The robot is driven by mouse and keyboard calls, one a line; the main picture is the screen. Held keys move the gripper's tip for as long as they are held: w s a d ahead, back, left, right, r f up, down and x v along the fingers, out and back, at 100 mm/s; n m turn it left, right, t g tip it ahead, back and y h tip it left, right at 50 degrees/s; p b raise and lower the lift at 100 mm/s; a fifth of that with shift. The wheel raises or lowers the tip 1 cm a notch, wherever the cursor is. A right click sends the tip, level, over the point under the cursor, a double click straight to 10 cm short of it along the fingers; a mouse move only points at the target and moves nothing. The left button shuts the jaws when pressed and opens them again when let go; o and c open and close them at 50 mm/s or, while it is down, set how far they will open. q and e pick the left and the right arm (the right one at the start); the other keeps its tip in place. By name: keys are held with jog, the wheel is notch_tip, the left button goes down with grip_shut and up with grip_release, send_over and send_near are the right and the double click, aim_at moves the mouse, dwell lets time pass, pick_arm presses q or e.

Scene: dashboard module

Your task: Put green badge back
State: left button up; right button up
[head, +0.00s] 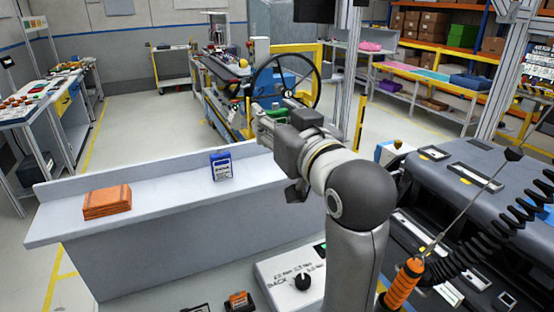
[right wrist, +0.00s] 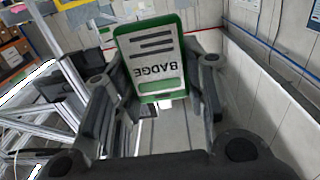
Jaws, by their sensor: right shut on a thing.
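The green badge (right wrist: 154,58), white with a green border and the word BADGE, shows upside down in the right wrist view. It stands between the two fingers of my right gripper (right wrist: 153,82), which is shut on it. In the head view, my right gripper (head: 268,112) is raised above the far edge of the grey shelf, and a green bit of the badge (head: 279,113) shows there; the gripper hides the rest. My left gripper is not in view.
A blue badge-like box (head: 221,165) stands on the grey shelf (head: 165,185), with an orange stack (head: 107,202) to its left. The shelf between them is clear. A white knob panel (head: 290,280) and an orange-handled tool (head: 404,284) are in front; the dark dashboard (head: 470,190) is at right.

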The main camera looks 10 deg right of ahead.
jog(key=shift+s+a+r, duration=0.15)
jog(key=shift+a+r, duration=0.05)
jog(key=shift+w+f, duration=0.1)
jog(key=shift+w, duration=0.2)
jog(key=w+f+p, duration=0.1)
jog(key=w+f, duration=0.1)
jog(key=w, duration=0.1)
jog(key=w+d+f+p, duration=0.1)
jog(key=w+f, duration=0.2)
jog(key=w, duration=0.1)
jog(key=w+d+f+p, duration=0.1)
jog(key=w+f, duration=0.1)
jog(key=w, duration=0.2)
jog(key=shift+w+d+f+p, duration=0.1)
jog(key=shift+d+f+p, duration=0.05)
jog(key=shift+f+p, duration=0.2)
jog(key=shift+w+f, duration=0.35)
jog(key=shift+f, duration=0.15)
jog(key=f+p, duration=0.2)
jog(key=f, duration=0.1)
jog(key=shift+w+d, duration=0.1)
jog(key=shift+w, duration=0.3)
jog(key=shift+f, duration=0.4)
jog(key=shift+s, duration=0.15)
